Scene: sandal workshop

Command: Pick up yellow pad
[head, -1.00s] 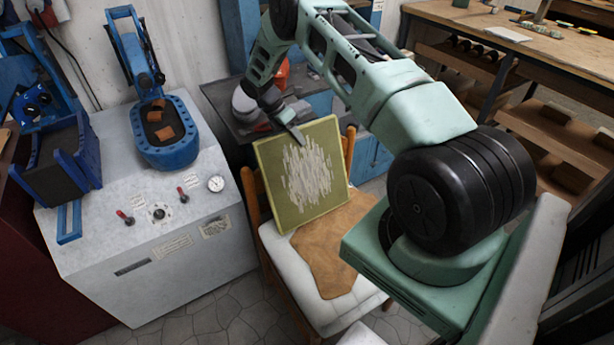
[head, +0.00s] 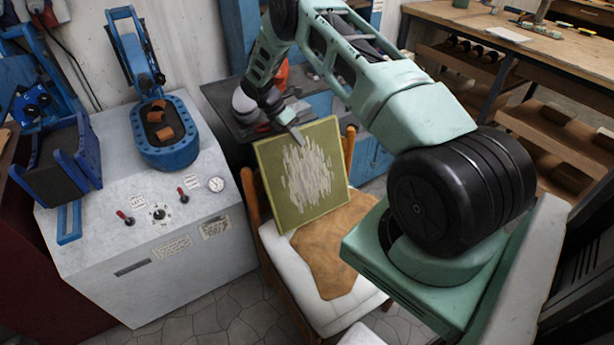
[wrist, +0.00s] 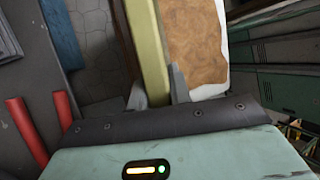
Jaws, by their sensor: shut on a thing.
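The yellow pad (head: 320,194) is a square yellow-green board with a whitish worn patch on its face. It stands tilted above the chair seat in the head view. My gripper (head: 297,134) is at its upper edge, with one grey finger visible over the face. In the wrist view the pad (wrist: 150,50) appears edge-on as a yellow strip between the two grey fingers of my gripper (wrist: 158,93), which are shut on it. Whether the pad's lower edge touches the seat is unclear.
A chair (head: 290,272) with a white seat holds a brown leather piece (head: 332,262) below the pad. A grey machine (head: 150,235) with blue presses stands at left. A dark table (head: 222,100) is behind, and a wooden workbench (head: 550,55) with shelves is at back right.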

